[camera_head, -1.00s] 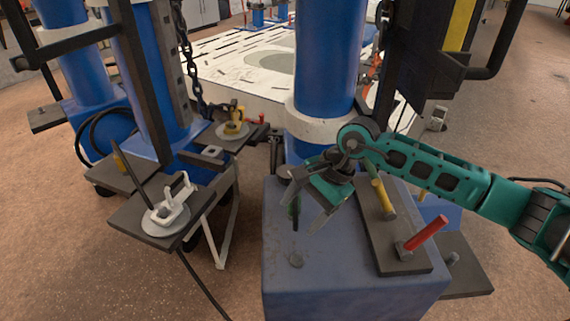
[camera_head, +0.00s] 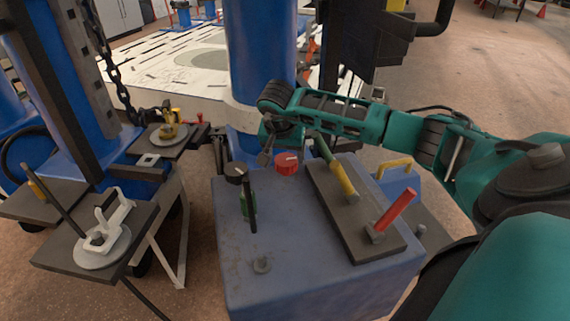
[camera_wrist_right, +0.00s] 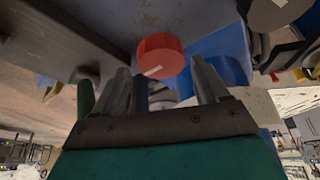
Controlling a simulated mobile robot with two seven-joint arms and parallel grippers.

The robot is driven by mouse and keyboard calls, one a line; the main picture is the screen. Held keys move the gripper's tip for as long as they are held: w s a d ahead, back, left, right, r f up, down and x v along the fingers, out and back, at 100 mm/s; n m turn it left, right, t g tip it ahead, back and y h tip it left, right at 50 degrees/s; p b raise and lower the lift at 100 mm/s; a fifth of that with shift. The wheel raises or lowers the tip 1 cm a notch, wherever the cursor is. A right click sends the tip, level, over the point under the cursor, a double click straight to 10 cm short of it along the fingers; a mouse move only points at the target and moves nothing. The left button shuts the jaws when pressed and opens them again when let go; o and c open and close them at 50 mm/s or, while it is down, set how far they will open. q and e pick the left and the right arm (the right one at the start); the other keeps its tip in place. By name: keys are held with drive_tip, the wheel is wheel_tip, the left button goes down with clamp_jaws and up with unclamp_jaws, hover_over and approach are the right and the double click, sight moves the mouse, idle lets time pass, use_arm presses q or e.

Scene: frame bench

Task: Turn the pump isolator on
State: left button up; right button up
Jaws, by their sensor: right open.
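A red round knob (camera_head: 286,163) with a white mark sits on top of the blue console, near its back edge. I take it to be the pump isolator, though no label can be read. It also shows in the right wrist view (camera_wrist_right: 160,55), just beyond and between the fingertips. My right gripper (camera_head: 267,148) is behind and slightly left of the knob in the head view. In the right wrist view its two fingers (camera_wrist_right: 162,80) are spread apart with nothing held between them. Contact with the knob cannot be told. My left gripper is not in view.
A black knob (camera_head: 236,172) and an upright dark lever with a green part (camera_head: 249,206) stand left of the red knob. A dark plate (camera_head: 340,215) with yellow and red handles lies to the right. The console's front top (camera_head: 300,275) is mostly clear.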

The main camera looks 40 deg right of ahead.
sight(286, 161)
drive_tip(key=shift+b+x, duration=0.3)
drive_tip(key=shift+x, duration=1.4)
drive_tip(key=shift+a, duration=0.1)
drive_tip(key=c, duration=0.8)
